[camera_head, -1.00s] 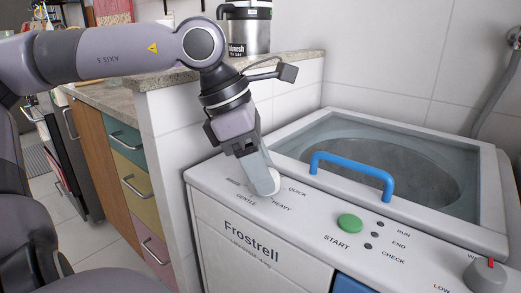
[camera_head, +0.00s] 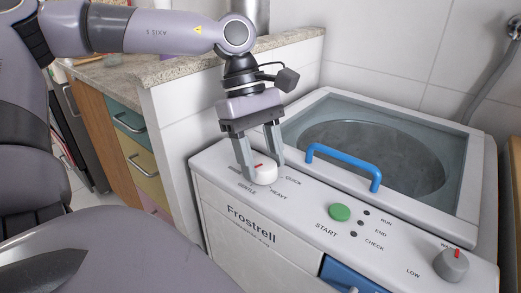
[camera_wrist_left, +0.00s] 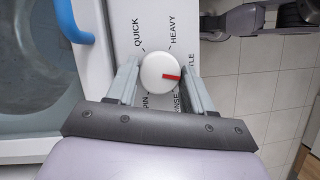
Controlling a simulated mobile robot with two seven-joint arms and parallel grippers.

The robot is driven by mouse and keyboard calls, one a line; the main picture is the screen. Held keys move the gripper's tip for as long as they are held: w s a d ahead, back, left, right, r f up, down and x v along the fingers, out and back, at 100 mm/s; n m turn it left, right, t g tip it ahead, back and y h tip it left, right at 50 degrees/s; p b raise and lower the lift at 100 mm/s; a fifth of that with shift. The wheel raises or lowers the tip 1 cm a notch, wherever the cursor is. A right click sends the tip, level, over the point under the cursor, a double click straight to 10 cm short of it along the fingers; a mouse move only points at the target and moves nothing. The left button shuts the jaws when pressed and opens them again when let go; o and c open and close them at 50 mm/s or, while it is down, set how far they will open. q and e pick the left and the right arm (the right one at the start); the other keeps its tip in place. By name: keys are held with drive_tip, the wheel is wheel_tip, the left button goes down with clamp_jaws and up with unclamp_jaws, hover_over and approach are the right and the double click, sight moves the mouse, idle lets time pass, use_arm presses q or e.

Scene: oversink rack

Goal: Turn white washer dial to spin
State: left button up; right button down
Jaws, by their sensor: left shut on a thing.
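The white washer (camera_head: 235,200) carries a round white dial (camera_head: 264,174) with a red mark on its panel. My left gripper (camera_head: 260,168) comes down from above with one finger on each side of the dial and is shut on it. In the left wrist view, the dial (camera_wrist_left: 157,76) sits between the fingers. Its red mark points right, toward the GENTLE and RINSE side and away from SPIN at lower left. QUICK and HEAVY show above the dial; the fingers partly cover GENTLE, RINSE and SPIN. My right gripper is not seen.
A blue lid handle (camera_head: 343,168) arches close to the right of the gripper. A green START button (camera_head: 340,212) and a grey knob (camera_head: 451,266) with a red mark lie further right on the panel. A tiled half wall with a stone top (camera_head: 230,60) stands behind left.

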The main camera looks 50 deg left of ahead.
use_arm(q)
drive_tip(key=m+g, duration=0.1)
drive_tip(key=m, duration=0.2)
drive_tip(key=m+g+y, duration=0.1)
drive_tip(key=m, duration=0.1)
drive_tip(key=shift+w+d+f+m, duration=0.1)
drive_tip(key=shift+m, duration=0.3)
drive_tip(key=m, duration=0.2)
drive_tip(key=m+g+y, duration=0.1)
drive_tip(key=m, duration=0.2)
drive_tip(key=shift+w+d+g+y, duration=0.1)
drive_tip(key=shift+g+y, duration=0.2)
drive_tip(key=m+y, duration=0.1)
drive_tip(key=m, duration=0.2)
drive_tip(key=m+y, duration=0.1)
drive_tip(key=m, duration=0.1)
drive_tip(key=shift+d+m, duration=0.15)
drive_tip(key=shift+m, duration=0.25)
drive_tip(key=shift+m+y, duration=0.5)
drive_tip(key=shift+m, duration=0.7)
drive_tip(key=shift+d+m+y, duration=0.1)
drive_tip(key=shift+m+y, duration=0.3)
drive_tip(key=shift+m, duration=0.6)
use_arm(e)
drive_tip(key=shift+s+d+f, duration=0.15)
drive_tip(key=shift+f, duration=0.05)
use_arm(q)
drive_tip(key=o, duration=1)
